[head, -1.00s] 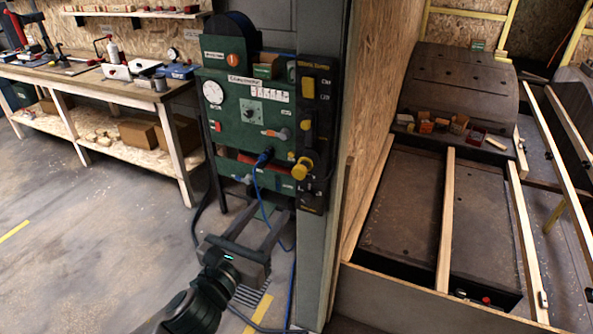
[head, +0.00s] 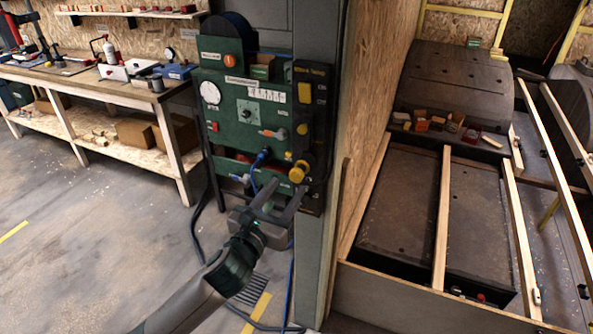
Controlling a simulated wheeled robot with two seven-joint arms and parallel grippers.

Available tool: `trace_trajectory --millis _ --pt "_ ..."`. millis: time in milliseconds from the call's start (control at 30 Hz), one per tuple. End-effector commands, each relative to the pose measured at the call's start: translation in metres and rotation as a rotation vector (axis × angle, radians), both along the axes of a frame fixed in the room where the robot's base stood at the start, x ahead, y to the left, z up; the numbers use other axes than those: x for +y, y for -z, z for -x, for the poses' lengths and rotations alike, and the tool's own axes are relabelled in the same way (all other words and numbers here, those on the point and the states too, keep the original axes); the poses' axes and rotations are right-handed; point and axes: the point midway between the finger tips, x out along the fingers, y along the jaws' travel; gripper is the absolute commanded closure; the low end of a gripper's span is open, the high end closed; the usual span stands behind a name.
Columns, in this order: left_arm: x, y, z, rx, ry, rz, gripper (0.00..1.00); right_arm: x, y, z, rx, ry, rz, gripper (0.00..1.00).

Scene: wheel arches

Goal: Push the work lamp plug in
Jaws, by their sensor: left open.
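A yellow plug (head: 298,170) sits at the lower part of the narrow black panel (head: 314,95), on the right edge of the green cabinet. The small label at the top of this panel seems to read as the work lamp's. I cannot tell how deep the plug sits. My left gripper (head: 287,189) is open, with its two fingers pointing up toward the plug from just below. I see nothing between the fingers, and contact with the plug cannot be told.
The green cabinet (head: 228,133) also carries a blue plug (head: 262,157) with a blue cable hanging behind my gripper. A grey post (head: 315,235) stands close on the right. A workbench (head: 85,83) is at the left. The floor (head: 100,240) at the left is clear.

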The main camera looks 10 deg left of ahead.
Motion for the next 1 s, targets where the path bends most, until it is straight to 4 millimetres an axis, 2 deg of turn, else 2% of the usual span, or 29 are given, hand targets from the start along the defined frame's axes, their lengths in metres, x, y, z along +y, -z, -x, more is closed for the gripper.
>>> trace_trajectory --millis 200,400,600,867,900,1000 --pt "-0.007 -0.002 -0.039 0.0 -0.002 0.002 0.54 0.001 -0.012 0.0 0.0 0.0 -0.001 0.69" --pt "-0.012 -0.001 -0.062 0.0 0.0 0.001 0.54 0.002 -0.017 0.0 0.0 0.001 -0.002 0.69" --pt "-0.014 0.0 -0.072 0.0 0.0 0.001 0.54 0.002 -0.018 0.0 0.0 0.001 -0.002 0.69" --pt "-0.014 0.0 -0.072 0.0 0.001 0.0 0.54 0.001 -0.018 0.0 0.0 0.001 -0.002 0.69" --pt "-0.014 0.0 -0.072 0.0 0.001 0.0 0.56 0.001 -0.018 0.0 0.0 0.001 -0.001 0.69" --pt "-0.014 0.0 -0.072 0.0 0.0 0.0 0.8 0.001 -0.018 0.0 0.0 0.001 -0.001 0.69"
